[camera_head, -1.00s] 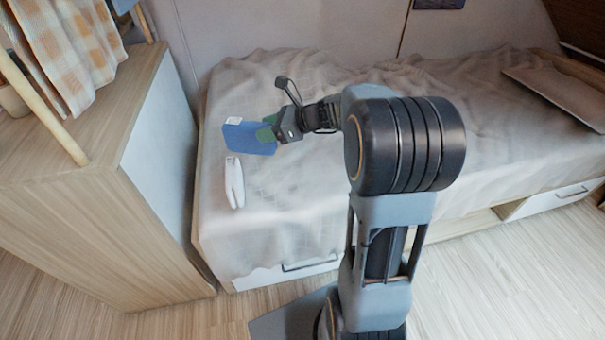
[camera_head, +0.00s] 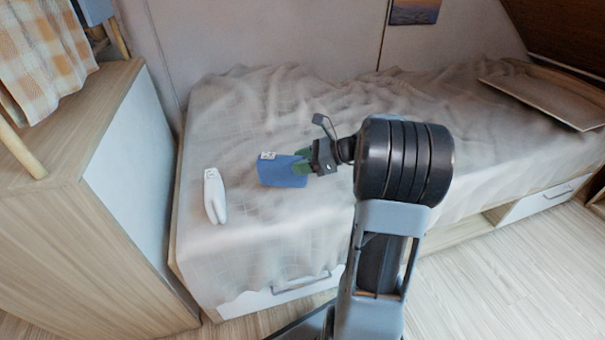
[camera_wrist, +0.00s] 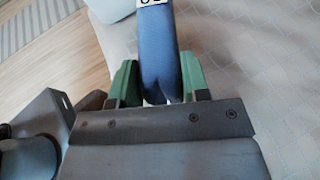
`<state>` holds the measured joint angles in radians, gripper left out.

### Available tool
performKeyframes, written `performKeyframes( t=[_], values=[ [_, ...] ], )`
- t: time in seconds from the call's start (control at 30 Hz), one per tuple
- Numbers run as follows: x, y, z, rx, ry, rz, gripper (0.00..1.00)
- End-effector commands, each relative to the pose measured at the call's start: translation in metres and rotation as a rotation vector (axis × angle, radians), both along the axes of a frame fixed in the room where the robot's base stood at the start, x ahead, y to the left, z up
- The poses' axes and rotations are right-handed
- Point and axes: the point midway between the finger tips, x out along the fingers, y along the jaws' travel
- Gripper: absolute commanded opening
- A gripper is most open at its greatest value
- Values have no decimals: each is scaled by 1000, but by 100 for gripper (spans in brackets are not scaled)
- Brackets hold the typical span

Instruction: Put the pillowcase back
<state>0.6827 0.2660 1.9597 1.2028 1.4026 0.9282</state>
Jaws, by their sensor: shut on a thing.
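A flat blue item (camera_head: 281,171) with a small white label, perhaps the folded pillowcase, is held in my gripper (camera_head: 303,163) over the bed's left part. My gripper is shut on one end of it. In the wrist view the blue item (camera_wrist: 160,50) stands edge-on between the green fingers of my gripper (camera_wrist: 160,88). I cannot tell whether it touches the bed cover. A white folded item (camera_head: 214,196) with a small mark lies on the bed (camera_head: 240,235), left of the blue one and apart from it.
A wooden cabinet (camera_head: 75,215) stands left of the bed. A drawer handle (camera_head: 300,283) shows on the bed's front, and an open compartment and another drawer (camera_head: 540,205) are at right. A flat panel (camera_head: 550,95) lies on the bed's far right. The middle of the bed is clear.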

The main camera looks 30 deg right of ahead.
Motion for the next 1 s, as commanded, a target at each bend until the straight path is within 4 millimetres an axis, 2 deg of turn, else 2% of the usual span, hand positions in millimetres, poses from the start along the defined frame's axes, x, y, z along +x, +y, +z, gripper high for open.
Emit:
performKeyframes(
  t=[0.1,0.23,0.67,0.7,0.93,1.0],
  values=[
    [-1,-3,-19,3,3,-1,12],
    [-1,-3,-34,2,2,-1,12],
    [-1,-3,-38,2,1,-1,12],
    [-1,-3,-38,1,1,0,45],
    [-1,-3,-38,1,1,0,67],
    [-1,-3,-37,1,1,0,68]
  ],
)
